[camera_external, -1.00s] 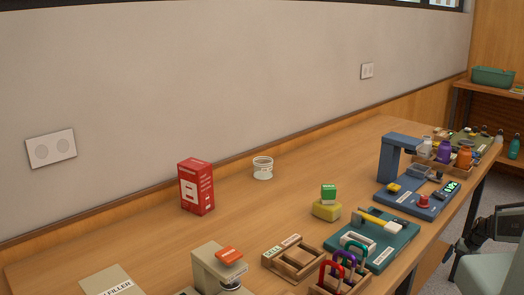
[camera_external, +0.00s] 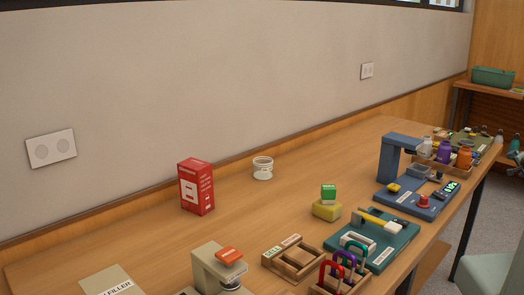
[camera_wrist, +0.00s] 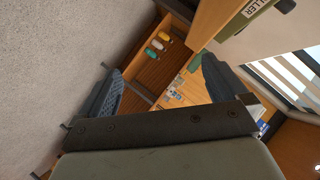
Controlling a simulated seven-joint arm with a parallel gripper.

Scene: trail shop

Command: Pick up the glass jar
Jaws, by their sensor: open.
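A clear glass jar (camera_external: 263,168) stands upright on the wooden table, near the wall and right of a red box. My gripper (camera_wrist: 161,88) shows in the wrist view with its two dark fingers wide apart and nothing between them. It is tilted, and the jar cannot be made out in that view. In the external view only a dark piece, perhaps part of my arm, shows at the right edge, far from the jar.
The red box (camera_external: 196,187) stands left of the jar. The table around the jar is clear.

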